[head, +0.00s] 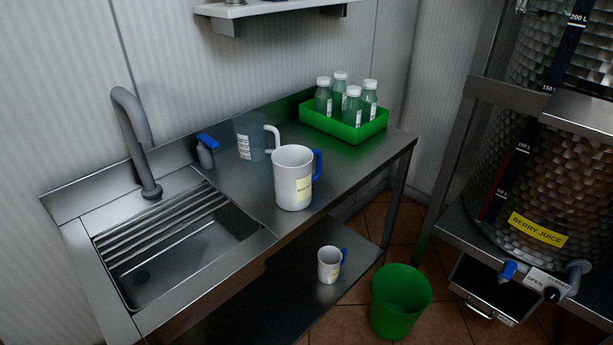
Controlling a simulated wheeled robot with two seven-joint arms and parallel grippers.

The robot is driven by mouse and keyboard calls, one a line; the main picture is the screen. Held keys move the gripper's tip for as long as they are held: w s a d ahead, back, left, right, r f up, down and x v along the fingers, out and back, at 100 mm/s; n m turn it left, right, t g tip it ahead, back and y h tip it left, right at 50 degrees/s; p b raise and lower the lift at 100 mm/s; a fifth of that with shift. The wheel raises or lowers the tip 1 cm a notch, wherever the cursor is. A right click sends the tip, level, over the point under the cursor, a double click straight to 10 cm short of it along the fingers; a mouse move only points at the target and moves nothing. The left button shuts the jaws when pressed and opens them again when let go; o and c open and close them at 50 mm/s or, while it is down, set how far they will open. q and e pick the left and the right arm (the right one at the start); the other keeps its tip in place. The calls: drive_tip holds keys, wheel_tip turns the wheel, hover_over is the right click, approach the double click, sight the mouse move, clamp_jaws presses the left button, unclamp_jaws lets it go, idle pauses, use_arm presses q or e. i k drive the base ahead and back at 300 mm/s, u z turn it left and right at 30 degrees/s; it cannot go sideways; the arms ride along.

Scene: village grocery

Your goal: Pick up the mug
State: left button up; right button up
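A white mug (293,180) with a blue handle on its right side and a pale yellow label stands upright on the steel counter, near its front edge. A smaller-looking white mug (328,265) with a blue handle and a label stands upright on the lower shelf beneath the counter. A clear measuring jug (251,138) with a white handle stands just behind and left of the upper mug. Neither of my grippers shows in the head view.
A green tray (341,127) holds several bottles at the back. A green bin (401,300) stands on the floor, and a berry juice tank (539,150) is at right.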

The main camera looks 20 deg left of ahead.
sight(293, 179)
drive_tip(key=u, duration=0.8)
drive_tip(key=k, duration=0.45)
drive_tip(key=u, duration=0.05)
